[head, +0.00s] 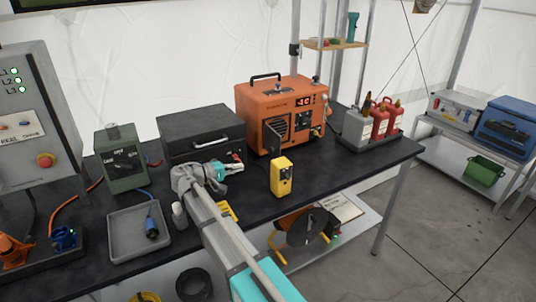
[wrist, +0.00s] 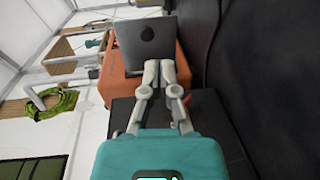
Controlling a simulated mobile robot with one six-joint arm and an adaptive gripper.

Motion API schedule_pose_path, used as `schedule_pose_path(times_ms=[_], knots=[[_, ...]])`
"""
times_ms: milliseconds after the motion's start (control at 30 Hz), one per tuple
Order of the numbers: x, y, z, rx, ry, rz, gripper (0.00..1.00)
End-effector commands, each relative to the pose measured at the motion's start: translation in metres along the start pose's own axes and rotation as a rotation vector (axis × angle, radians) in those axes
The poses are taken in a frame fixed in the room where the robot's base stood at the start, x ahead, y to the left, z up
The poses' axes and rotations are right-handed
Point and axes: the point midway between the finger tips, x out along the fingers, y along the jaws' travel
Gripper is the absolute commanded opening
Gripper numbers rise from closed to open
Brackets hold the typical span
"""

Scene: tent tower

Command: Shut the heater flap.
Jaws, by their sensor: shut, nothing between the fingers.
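The orange heater (head: 262,97) stands at the back of the dark bench, with a red display on its front. Its dark flap (head: 272,141) stands open, swung out from the front beside the round grille. In the wrist view the flap (wrist: 148,42) is a dark grey panel ahead, in front of the orange heater body (wrist: 112,82). My gripper (head: 238,162) is left of the flap and a little lower in the picture. Its fingers (wrist: 159,66) are shut and empty, overlapping the flap's lower edge in the wrist view; the head view shows a gap between them.
A yellow handheld device (head: 282,176) stands upright just right of my gripper. A black case (head: 200,130) lies behind it. Red and grey bottles (head: 380,120) stand in a tray right of the heater. A small white bottle (head: 179,215) and grey tray (head: 125,240) are at left.

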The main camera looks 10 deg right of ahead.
Motion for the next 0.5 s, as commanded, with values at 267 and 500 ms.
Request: schedule_pose_path(times_ms=[267, 500], knots=[[-0.019, 0.008, -0.017, 0.007, 0.018, 0.097, 0.00], [-0.014, 0.009, -0.016, 0.007, 0.011, 0.097, 0.00]])
